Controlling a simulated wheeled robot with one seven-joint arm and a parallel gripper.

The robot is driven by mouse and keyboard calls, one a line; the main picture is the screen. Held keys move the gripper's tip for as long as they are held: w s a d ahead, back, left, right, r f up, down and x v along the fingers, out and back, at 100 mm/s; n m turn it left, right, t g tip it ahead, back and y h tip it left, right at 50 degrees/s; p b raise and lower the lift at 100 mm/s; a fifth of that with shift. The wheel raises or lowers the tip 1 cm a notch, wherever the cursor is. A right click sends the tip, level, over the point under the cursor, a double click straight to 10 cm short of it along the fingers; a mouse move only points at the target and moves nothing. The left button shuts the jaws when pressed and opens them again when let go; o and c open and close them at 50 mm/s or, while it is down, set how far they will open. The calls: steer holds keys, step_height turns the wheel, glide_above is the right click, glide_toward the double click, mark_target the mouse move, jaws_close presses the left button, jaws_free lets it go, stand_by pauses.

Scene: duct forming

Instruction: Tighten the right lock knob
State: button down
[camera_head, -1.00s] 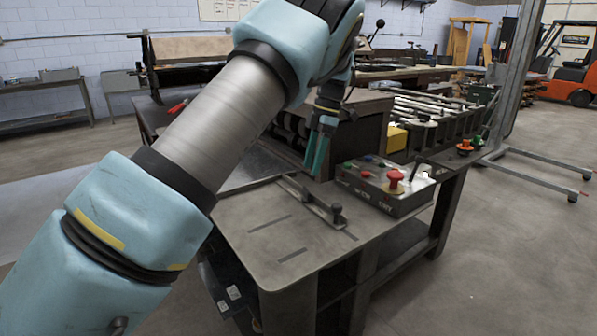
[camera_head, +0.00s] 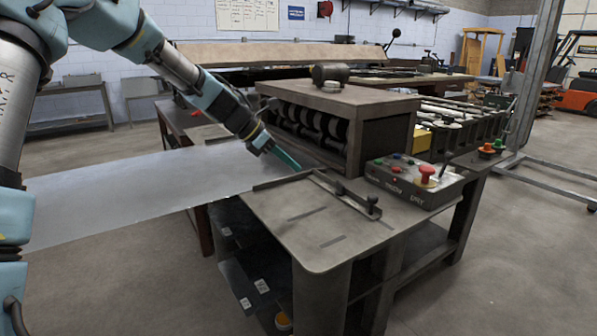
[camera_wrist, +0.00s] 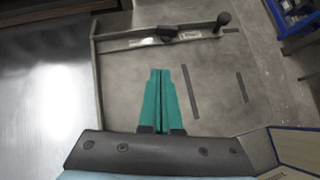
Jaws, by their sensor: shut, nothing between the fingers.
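A dark lock knob (camera_head: 372,200) stands at the near right end of a slim guide bar (camera_head: 343,193) on the grey bench top (camera_head: 290,225). In the wrist view the knob (camera_wrist: 223,19) is at the upper right, beyond the fingertips, with the bar (camera_wrist: 130,43) running left from it. A low dark piece (camera_wrist: 167,34) sits along the bar. My gripper (camera_head: 297,166) has teal fingers, shut and empty, left of the knob and apart from it. In the wrist view its fingers (camera_wrist: 160,72) point toward the bar.
A control box (camera_head: 415,182) with a red button stands right of the knob. A roller machine (camera_head: 345,115) stands behind the bar. A shiny metal sheet (camera_head: 130,188) extends left of the bench. The near bench top is clear apart from dark slots.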

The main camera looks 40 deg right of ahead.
mark_target(337, 187)
steer(key=p+x, duration=0.2)
steer(key=x, duration=0.6)
steer(key=shift+s+d+f, duration=0.1)
steer(key=shift+d+f, duration=0.05)
steer(key=shift+s+d+f+p, duration=0.1)
steer(key=shift+s+d+p, duration=0.15)
steer(key=shift+d, duration=0.45)
steer(key=shift+s+d+p, duration=0.2)
steer(key=shift+d+p, duration=0.15)
steer(key=shift+d, duration=0.3)
steer(key=shift+s+d+f+p, duration=0.1)
steer(key=shift+s+d+p, duration=0.15)
steer(key=shift+d, duration=0.45)
